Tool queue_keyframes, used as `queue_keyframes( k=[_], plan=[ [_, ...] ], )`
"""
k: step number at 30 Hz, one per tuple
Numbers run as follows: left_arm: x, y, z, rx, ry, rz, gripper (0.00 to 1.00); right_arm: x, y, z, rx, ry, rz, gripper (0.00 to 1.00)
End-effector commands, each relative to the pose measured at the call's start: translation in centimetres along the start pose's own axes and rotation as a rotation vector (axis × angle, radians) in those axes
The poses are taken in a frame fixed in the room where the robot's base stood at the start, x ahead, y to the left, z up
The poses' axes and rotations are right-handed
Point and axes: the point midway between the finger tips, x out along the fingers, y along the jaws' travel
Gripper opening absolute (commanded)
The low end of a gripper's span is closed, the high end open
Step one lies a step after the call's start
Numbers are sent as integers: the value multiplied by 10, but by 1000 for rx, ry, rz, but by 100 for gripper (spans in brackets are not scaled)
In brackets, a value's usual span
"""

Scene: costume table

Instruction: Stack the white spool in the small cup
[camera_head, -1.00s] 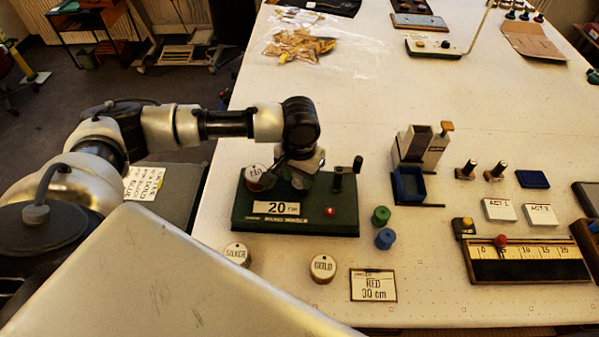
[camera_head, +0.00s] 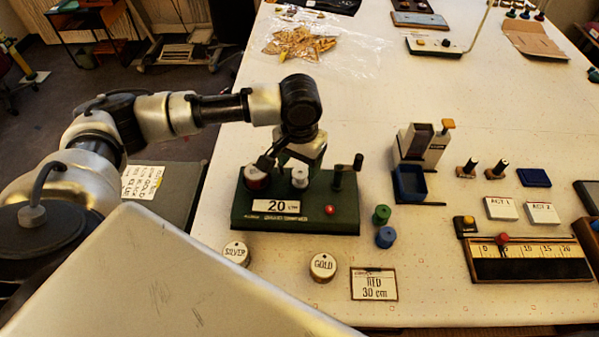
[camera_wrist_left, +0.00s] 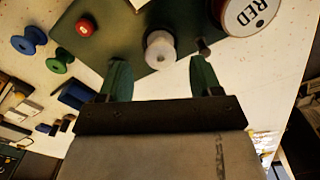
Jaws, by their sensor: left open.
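The white spool (camera_head: 300,178) stands upright on the green winding device (camera_head: 290,220), between the red-labelled round pot (camera_head: 256,178) and the black crank. My left gripper (camera_head: 290,156) is just above and behind the spool, open and empty. In the left wrist view the white spool (camera_wrist_left: 160,48) shows between and beyond the two green fingertips (camera_wrist_left: 159,72), not clasped. I cannot make out for sure which thing is the small cup. My right gripper is not in view.
Round pots marked SILVER (camera_head: 236,254) and GOLD (camera_head: 322,267) stand in front of the device. A green spool (camera_head: 381,215) and a blue spool (camera_head: 385,237) stand to its right. A card reading RED 30 cm (camera_head: 374,284) lies nearby.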

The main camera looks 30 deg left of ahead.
Motion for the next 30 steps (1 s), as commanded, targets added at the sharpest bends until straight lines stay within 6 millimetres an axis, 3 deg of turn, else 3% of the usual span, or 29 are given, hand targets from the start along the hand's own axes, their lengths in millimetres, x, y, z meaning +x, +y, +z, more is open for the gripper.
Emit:
queue_keyframes(
  k=[6,12,30],
  plan=[
    [-47,0,-1,-1,5,1,64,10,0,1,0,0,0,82],
    [-74,0,0,0,3,0,64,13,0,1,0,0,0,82],
    [-81,0,0,-1,0,0,64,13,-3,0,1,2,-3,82]
  ],
)
